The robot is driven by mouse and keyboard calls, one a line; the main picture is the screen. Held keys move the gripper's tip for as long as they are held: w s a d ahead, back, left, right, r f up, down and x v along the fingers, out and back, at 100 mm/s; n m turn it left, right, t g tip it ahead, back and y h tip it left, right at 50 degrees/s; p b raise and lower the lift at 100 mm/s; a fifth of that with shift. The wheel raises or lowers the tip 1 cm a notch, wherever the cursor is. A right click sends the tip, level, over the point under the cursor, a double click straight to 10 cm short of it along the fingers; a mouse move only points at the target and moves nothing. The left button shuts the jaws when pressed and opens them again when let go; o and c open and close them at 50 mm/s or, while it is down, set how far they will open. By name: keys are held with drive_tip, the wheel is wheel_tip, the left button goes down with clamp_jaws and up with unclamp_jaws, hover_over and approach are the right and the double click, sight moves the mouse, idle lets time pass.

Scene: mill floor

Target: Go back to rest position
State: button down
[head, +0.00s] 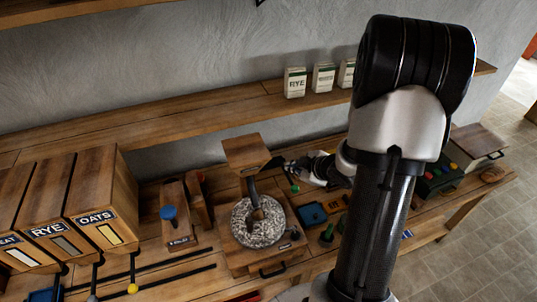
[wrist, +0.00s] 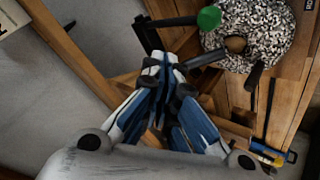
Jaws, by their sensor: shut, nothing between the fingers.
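My gripper (wrist: 163,62) is shut and empty; its blue and white fingers meet in the middle of the wrist view. In the head view my gripper (head: 280,164) is small and dark, just right of the wooden hopper (head: 246,153) of the mill. I cannot tell whether it touches the hopper. Below the hopper is the round speckled millstone (head: 250,232), on a wooden base. The millstone also shows in the wrist view (wrist: 270,50), beyond the fingertips and to the right, with a green knob (wrist: 209,17) at its edge. My arm hides part of the bench.
Bins labelled RYE (head: 50,232) and OATS (head: 96,217) stand at the left. A shelf (head: 210,119) along the wall carries several small packets (head: 295,82). A button box (head: 440,178) stands farther right. Open floor (head: 490,245) lies beyond the bench.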

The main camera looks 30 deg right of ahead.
drive_tip(key=shift+w+b, duration=0.15)
drive_tip(key=shift+b, duration=0.15)
drive_tip(key=s+a+f+m+g+b, duration=0.2)
drive_tip(key=s+a+f+m+b, duration=0.1)
drive_tip(key=s+a+b, duration=0.7)
drive_tip(key=s+a+f+m+g+b, duration=0.2)
drive_tip(key=s+a+f+m+b, duration=0.2)
drive_tip(key=s+a+b, duration=0.6)
drive_tip(key=a+m+b, duration=0.1)
drive_tip(key=a+b, duration=0.5)
drive_tip(key=shift+s+m+g+b, duration=0.15)
drive_tip(key=shift+m+g+b, duration=0.15)
drive_tip(key=shift+b, duration=0.05)
